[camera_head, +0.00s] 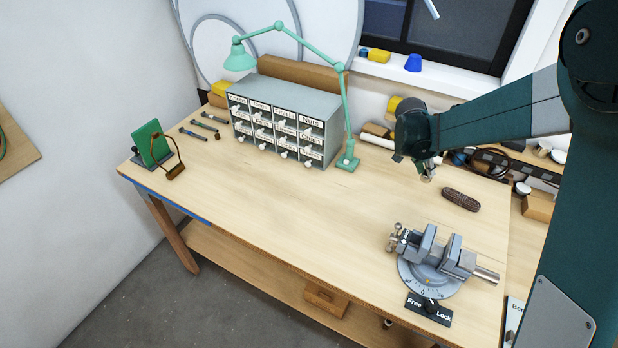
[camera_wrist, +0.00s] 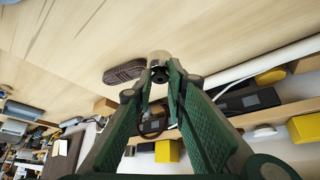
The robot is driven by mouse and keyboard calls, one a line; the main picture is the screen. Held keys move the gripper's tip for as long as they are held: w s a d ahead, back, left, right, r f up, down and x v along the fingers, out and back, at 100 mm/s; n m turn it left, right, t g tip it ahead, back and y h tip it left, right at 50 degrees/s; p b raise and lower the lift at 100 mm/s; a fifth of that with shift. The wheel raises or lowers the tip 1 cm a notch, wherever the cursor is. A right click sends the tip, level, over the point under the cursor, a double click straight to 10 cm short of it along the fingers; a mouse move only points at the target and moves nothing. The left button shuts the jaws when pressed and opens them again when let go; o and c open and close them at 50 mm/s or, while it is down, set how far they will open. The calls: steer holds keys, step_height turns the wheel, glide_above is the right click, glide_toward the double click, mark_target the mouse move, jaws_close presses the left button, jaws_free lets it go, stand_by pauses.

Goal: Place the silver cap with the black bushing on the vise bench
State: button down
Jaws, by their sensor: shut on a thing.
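My gripper (camera_wrist: 160,84) is shut on the silver cap (camera_wrist: 160,57), whose dark bushing (camera_wrist: 159,75) shows between the fingertips in the wrist view. In the head view the cap (camera_head: 427,178) is a small pale shape below my gripper (camera_head: 430,166), above the right back part of the bench. How far it is above the wood I cannot tell. The vise bench (camera_head: 290,205) is a light wooden table. A grey vise (camera_head: 430,262) on a round base stands on it, nearer the front, and its jaws look empty.
A brown ribbed brush-like object (camera_head: 461,200) lies just right of my gripper. A drawer cabinet (camera_head: 285,115) and a green lamp (camera_head: 347,161) stand at the back. A Free/Lock plate (camera_head: 428,309) is in front of the vise. The bench middle is clear.

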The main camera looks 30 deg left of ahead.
steer(key=s+a+r+n+y, duration=0.1)
steer(key=s+a, duration=0.3)
steer(key=a, duration=0.8)
steer(key=s+a+n, duration=0.2)
steer(key=s+a, duration=0.1)
steer(key=a, duration=0.9)
steer(key=r+n+t+y+p, duration=0.1)
steer(key=n+y, duration=0.1)
glide_above(286, 188)
steer(key=shift+s+r, duration=0.1)
steer(key=shift+r, duration=0.1)
steer(key=shift+f, duration=0.1)
step_height(286, 188, down, 6)
steer(key=shift+f, duration=0.15)
steer(key=shift+f+p, duration=0.3)
steer(key=shift+f, duration=1.5)
steer(key=shift+f, duration=0.1)
